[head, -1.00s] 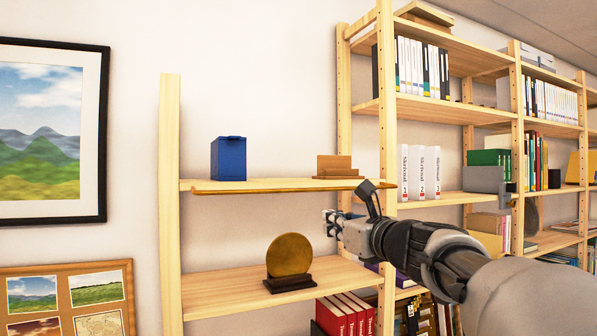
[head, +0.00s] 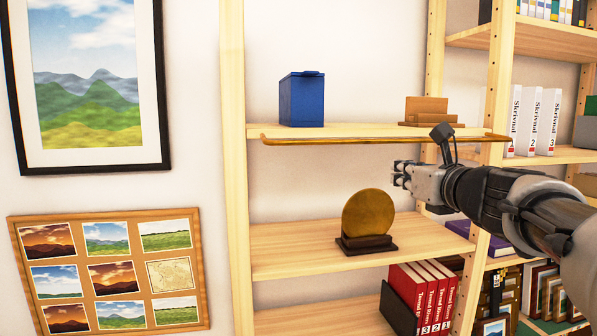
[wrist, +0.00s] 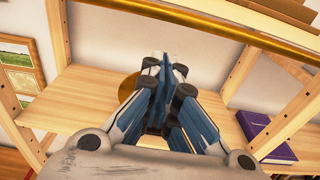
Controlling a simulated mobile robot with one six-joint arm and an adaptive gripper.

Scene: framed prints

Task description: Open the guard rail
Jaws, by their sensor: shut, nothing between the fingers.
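The guard rail (head: 380,139) is a thin brown bar along the front of the upper shelf in the head view. It runs level across most of the shelf's width, just in front of its edge. In the wrist view the rail (wrist: 215,25) crosses the top of the picture at a slant. My gripper (head: 399,174) is below the rail, toward its right part, and apart from it. It points left and is shut and empty. In the wrist view my gripper's fingers (wrist: 165,72) are together, in front of the lower shelf.
The upper shelf holds a blue box (head: 302,99) and a wooden stand (head: 426,109). A round gold disc (head: 368,212) stands on the lower shelf (head: 300,250). A bookcase post (head: 495,90) rises at right. A purple book (wrist: 266,135) lies right of my gripper.

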